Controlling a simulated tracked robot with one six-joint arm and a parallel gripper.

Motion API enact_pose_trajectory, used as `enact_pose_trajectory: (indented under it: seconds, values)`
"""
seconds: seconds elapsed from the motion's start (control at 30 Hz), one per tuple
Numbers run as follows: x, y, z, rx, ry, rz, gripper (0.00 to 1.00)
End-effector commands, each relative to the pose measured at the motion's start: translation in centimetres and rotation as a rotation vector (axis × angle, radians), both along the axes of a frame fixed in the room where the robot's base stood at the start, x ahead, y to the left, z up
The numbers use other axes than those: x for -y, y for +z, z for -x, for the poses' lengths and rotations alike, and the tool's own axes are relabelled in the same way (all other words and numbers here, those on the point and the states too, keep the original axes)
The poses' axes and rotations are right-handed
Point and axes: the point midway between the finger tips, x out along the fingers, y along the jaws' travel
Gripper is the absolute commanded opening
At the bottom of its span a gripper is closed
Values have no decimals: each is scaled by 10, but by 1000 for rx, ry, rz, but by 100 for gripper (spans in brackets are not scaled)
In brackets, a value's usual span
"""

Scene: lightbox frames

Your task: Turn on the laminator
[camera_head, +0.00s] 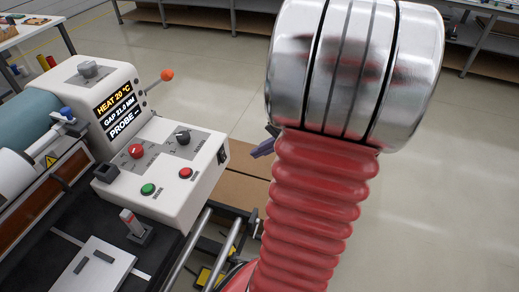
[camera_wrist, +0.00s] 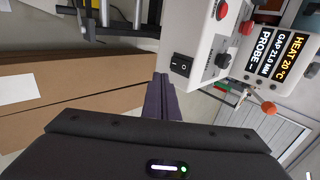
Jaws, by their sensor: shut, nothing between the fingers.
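The laminator's white control box (camera_head: 185,205) stands at the left in the head view. Its lit display (camera_head: 117,110) reads HEAT 20 °C, GAP 21.0 MM and PROBE with dashes. A black rocker switch (camera_head: 222,154) sits on the box's right side face. It also shows in the wrist view (camera_wrist: 181,66), up and right of the fingertips. The panel has a red knob (camera_head: 136,151), a black knob (camera_head: 182,137), a green button (camera_head: 148,189) and a red button (camera_head: 186,173). My gripper (camera_wrist: 160,80), with purple fingers, is shut and empty, apart from the switch. It is partly hidden behind my arm in the head view (camera_head: 262,149).
An orange-tipped lever (camera_head: 166,76) sticks out behind the box. Metal rails (camera_head: 190,248) run below it. Brown cardboard (camera_wrist: 85,85) lies left of my fingers in the wrist view. Open floor (camera_head: 460,180) is at the right, with benches (camera_head: 490,45) at the back.

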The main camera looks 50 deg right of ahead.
Motion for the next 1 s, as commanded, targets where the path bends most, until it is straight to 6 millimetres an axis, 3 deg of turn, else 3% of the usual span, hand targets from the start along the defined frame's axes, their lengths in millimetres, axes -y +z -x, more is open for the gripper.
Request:
enact_pose_trajectory:
  seconds: [0.47, 0.73, 1.0]
  values:
    - [-19, -55, -48, -2, 2, -5, 0]
    - [-28, -57, -76, -1, 4, 0, 0]
    - [-30, -58, -85, 0, 1, -1, 0]
